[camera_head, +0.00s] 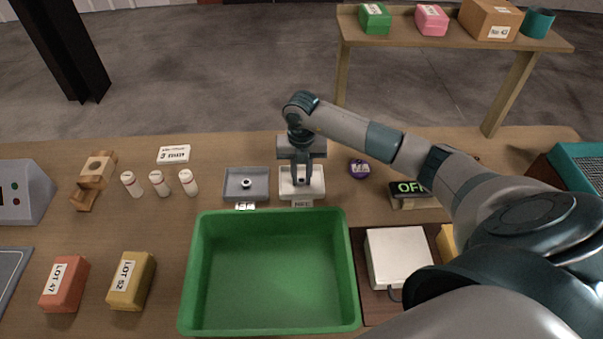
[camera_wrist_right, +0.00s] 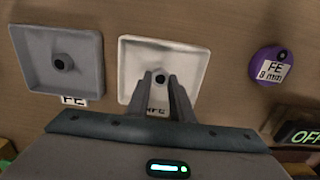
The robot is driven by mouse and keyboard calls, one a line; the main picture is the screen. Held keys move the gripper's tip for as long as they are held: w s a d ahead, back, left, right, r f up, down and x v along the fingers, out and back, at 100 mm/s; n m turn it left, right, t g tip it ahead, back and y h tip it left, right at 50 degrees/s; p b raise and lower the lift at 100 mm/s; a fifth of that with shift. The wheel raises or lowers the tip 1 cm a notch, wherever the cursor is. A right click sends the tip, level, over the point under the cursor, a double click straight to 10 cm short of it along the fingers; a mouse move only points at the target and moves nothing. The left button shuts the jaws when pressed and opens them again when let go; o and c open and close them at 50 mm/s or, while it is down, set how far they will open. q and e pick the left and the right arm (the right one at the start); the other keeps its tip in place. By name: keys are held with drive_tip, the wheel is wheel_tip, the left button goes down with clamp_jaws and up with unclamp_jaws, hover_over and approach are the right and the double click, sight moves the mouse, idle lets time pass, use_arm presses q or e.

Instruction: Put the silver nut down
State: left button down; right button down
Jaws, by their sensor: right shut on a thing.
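My right gripper (camera_head: 301,182) is over the white tray (camera_head: 317,190), pointing down. In the right wrist view its fingers (camera_wrist_right: 163,84) are closed around a small grey nut (camera_wrist_right: 161,77), the silver nut, inside the outline of the white tray (camera_wrist_right: 190,62). Whether the nut touches the tray floor I cannot tell. Beside it on the left is a grey tray (camera_head: 232,190) with a dark nut (camera_head: 246,184) in it; this tray also shows in the wrist view (camera_wrist_right: 35,75). My left gripper is out of view.
A purple round item (camera_head: 359,169) labelled FE and an OFF display (camera_head: 410,193) stand to the right. A large green bin (camera_head: 270,270) lies in front of the trays. Three white bottles (camera_head: 159,184) stand to the left.

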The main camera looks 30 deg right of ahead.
sight(301, 182)
drive_tip(key=shift+f, duration=0.2)
drive_tip(key=c, duration=1.6)
unclamp_jaws()
drive_tip(key=shift+o, duration=0.2)
drive_tip(key=shift+r, duration=0.3)
drive_tip(key=shift+r+b, duration=0.3)
drive_tip(key=shift+b, duration=0.05)
wheel_tip(301, 182, up, 11)
drive_tip(key=b, duration=0.4)
drive_tip(key=shift+r, duration=0.15)
